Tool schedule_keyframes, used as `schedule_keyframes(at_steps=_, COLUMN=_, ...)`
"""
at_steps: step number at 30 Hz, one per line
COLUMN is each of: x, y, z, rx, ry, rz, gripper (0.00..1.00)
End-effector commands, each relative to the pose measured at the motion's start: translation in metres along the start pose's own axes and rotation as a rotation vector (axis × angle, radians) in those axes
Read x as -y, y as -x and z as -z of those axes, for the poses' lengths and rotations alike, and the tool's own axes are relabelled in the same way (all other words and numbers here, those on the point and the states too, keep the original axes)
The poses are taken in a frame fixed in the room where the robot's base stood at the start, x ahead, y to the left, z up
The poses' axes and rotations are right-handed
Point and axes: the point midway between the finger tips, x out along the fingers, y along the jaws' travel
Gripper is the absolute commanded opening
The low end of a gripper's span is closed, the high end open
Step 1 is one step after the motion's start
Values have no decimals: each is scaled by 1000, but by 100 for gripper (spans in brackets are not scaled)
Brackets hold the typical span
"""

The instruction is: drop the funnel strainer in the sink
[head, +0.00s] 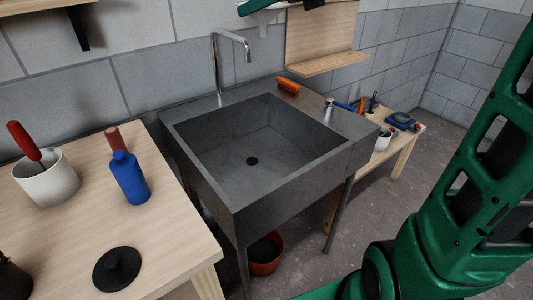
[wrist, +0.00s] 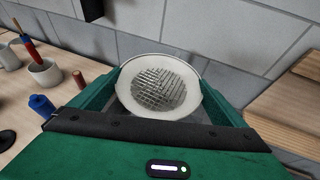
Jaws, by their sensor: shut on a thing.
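The funnel strainer (wrist: 158,88), a pale round rim around a wire mesh, sits between the green jaws of my gripper (wrist: 160,98) in the wrist view. The gripper is shut on it. In the head view only a pale lower part of the strainer (head: 263,18) shows at the top edge, with bits of the green and dark gripper beside it; the rest is cut off. It is held up high, by the tap in the picture. The dark grey sink (head: 222,143) is in the middle of the head view, empty, with a round drain hole in its floor.
A curved metal tap (head: 216,62) rises behind the sink. An orange brush (head: 288,85) lies on its back rim. A wooden bench (head: 172,240) at left holds a white pot (head: 50,182), a blue bottle (head: 129,178) and a black disc (head: 118,268). A wooden shelf (head: 328,63) juts out at back right.

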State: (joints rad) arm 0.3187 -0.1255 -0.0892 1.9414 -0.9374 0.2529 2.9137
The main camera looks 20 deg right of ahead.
Motion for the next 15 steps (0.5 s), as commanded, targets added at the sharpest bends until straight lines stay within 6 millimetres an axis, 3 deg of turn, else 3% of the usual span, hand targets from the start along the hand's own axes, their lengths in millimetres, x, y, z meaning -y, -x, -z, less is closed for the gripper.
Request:
schedule_keyframes(at_steps=8, x=-8, y=-6, z=0, rx=0, ry=4, rz=-12, gripper=73)
schedule_keyframes(at_steps=15, x=-9, y=-14, z=18, rx=-1, ry=3, rz=-14, gripper=73)
